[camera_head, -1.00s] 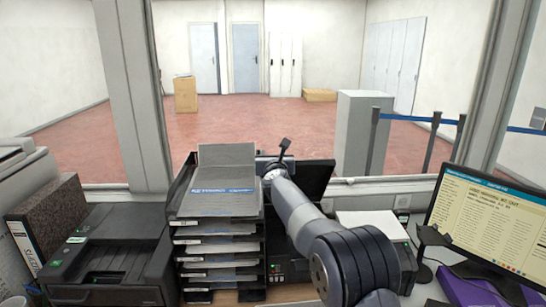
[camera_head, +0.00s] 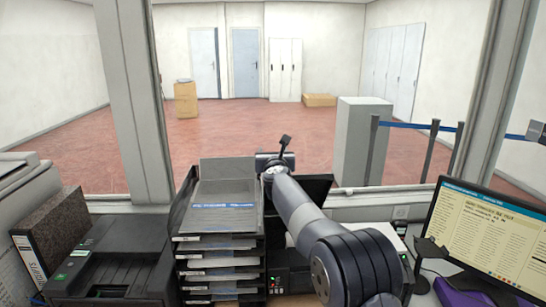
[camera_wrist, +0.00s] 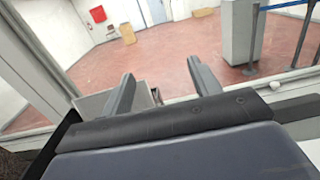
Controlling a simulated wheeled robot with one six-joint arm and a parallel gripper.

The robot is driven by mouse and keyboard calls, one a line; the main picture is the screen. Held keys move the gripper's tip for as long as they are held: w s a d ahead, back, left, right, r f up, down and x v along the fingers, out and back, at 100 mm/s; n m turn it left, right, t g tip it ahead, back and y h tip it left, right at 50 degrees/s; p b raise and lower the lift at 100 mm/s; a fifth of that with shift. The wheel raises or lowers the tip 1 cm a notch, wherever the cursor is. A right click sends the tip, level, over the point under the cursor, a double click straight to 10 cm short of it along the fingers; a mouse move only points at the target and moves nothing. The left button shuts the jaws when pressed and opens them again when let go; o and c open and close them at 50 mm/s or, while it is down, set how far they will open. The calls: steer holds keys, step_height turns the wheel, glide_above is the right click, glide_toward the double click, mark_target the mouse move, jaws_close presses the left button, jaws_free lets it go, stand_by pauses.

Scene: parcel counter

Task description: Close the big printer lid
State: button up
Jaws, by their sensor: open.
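A dark raised panel (camera_head: 314,190), which looks like the big printer lid, stands behind my arm in the head view. Its printer (camera_head: 276,284) shows only as a narrow dark strip with small lit buttons, beside the paper trays; my arm hides most of the rest. My gripper (camera_head: 285,146) is at the upper left of the panel, near the window. In the wrist view its two fingers (camera_wrist: 163,85) are spread apart with nothing between them. The lid is not clearly seen there, and I cannot tell whether the gripper touches it.
A stack of paper trays (camera_head: 222,222) stands close to the left of my arm. A black printer (camera_head: 110,262) and a binder (camera_head: 50,235) are farther left. A monitor (camera_head: 485,230) stands at the right. The window sill (camera_head: 365,205) runs behind the counter.

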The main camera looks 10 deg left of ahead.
steer(key=shift+r+p, duration=1.25)
steer(key=shift+r, duration=0.95)
steer(key=shift+c, duration=0.2)
